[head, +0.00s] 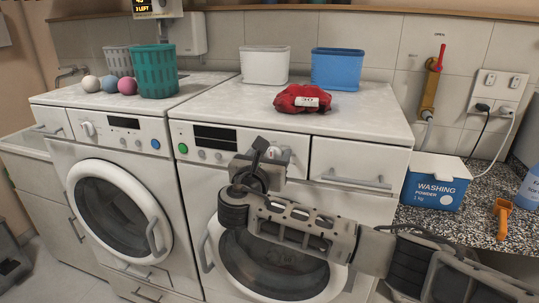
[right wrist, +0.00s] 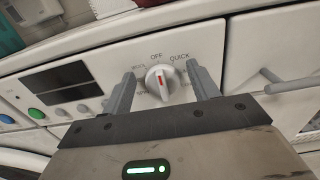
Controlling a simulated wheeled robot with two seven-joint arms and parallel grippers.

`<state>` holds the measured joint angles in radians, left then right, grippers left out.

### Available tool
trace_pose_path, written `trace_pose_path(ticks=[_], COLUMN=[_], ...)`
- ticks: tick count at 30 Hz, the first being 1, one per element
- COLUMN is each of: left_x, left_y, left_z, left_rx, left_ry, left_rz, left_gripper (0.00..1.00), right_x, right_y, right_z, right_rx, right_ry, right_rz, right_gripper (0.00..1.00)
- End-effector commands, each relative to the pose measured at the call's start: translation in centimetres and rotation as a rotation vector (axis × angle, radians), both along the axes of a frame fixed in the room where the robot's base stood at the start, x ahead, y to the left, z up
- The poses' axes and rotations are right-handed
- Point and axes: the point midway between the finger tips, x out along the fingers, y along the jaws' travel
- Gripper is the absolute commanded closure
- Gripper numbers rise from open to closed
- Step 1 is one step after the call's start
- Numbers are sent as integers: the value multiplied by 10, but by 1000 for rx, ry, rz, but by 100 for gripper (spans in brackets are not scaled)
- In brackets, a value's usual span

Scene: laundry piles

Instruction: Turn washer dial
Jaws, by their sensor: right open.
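The right washer (head: 206,187) has a white round dial (head: 274,153) on its control panel. In the right wrist view the dial (right wrist: 160,82) shows a red mark pointing up, roughly at the printed word OFF. QUICK is printed up and right of it; a label to the left is partly hidden. My right gripper (head: 265,150) is open in front of the panel. In the right wrist view its two fingers (right wrist: 160,76) stand on either side of the dial, with visible gaps. I cannot tell how far the tips are from the panel. My left gripper is not in view.
A drawer handle (head: 353,181) juts out right of the dial. A red cloth bundle (head: 301,98), a white bin (head: 264,66) and a blue bin (head: 337,70) sit on the right washer. The left washer (head: 60,151) has its own dial (head: 87,128).

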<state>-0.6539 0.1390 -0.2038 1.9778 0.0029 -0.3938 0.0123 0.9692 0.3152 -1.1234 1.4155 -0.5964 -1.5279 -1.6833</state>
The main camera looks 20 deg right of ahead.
Motion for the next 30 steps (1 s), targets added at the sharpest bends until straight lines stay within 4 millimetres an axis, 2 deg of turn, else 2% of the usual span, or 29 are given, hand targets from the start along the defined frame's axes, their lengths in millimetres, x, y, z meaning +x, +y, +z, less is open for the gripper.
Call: trace_pose_path(ticks=[1, 3, 6, 17, 30], left_x=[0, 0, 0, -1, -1], left_y=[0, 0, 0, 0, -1], left_z=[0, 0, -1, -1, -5], left_rx=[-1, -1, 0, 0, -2], left_ry=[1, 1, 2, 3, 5], left_rz=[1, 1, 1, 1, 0], left_gripper=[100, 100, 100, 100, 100], right_x=[0, 0, 0, -1, -4], right_y=[0, 0, 0, 0, -5], right_z=[0, 0, 0, -1, -4], right_rx=[0, 0, 0, 41, 299], right_ry=[0, 0, 0, -24, -198], right_rz=[0, 0, 0, -1, -2], right_gripper=[40, 60, 84, 84, 84])
